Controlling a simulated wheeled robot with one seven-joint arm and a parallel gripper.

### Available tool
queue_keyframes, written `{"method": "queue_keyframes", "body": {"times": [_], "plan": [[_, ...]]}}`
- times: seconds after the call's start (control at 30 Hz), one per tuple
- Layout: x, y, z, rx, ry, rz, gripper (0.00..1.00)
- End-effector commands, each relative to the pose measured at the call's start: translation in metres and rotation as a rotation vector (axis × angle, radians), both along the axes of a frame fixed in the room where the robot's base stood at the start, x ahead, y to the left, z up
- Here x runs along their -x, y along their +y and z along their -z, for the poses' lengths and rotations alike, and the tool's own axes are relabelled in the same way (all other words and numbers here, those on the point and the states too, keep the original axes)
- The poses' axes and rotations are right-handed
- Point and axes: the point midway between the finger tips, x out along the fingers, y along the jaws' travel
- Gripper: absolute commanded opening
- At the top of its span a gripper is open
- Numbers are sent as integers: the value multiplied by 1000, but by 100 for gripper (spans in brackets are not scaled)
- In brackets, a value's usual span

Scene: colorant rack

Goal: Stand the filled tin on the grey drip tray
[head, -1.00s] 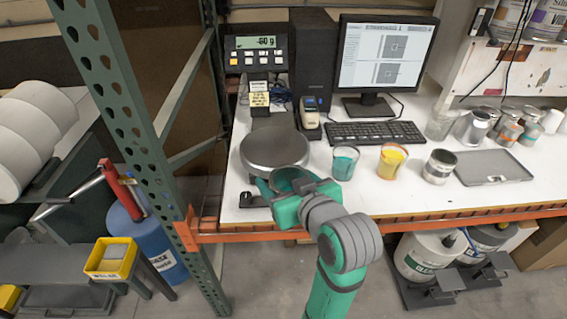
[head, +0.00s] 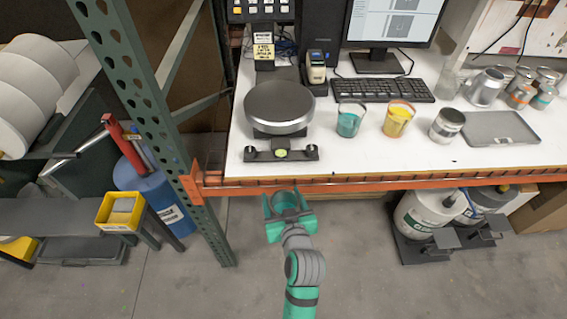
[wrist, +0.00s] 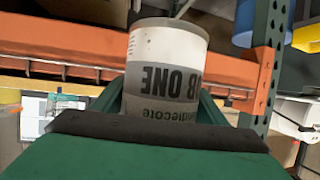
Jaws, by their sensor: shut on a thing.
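My gripper (head: 284,204) is below and in front of the bench edge in the head view, its fingers pointing toward the bench. It is shut on a tin (wrist: 165,70), which the wrist view shows between the fingers with a white and grey label whose lettering is upside down. In the head view the held tin is hard to make out between the fingers, and its contents cannot be seen. The grey drip tray (head: 501,128) lies flat and empty on the right of the white bench. Another tin (head: 447,125) stands just left of the tray.
A round scale (head: 279,103) stands bare at the bench's left. Teal (head: 348,124) and yellow (head: 397,121) cups stand mid-bench. Several tins and a glass (head: 449,84) stand behind the tray. The orange beam (head: 400,181) edges the bench; the green upright (head: 150,110) stands left.

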Motion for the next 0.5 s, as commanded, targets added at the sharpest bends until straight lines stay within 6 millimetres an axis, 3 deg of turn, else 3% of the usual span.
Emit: {"method": "queue_keyframes", "body": {"times": [0.03, 0.3, 0.5], "plan": [[4, 3, 25, -2, 12, 10, 39], [13, 9, 137, 0, 11, 92, 39], [17, 11, 206, -1, 5, 148, 39]]}}
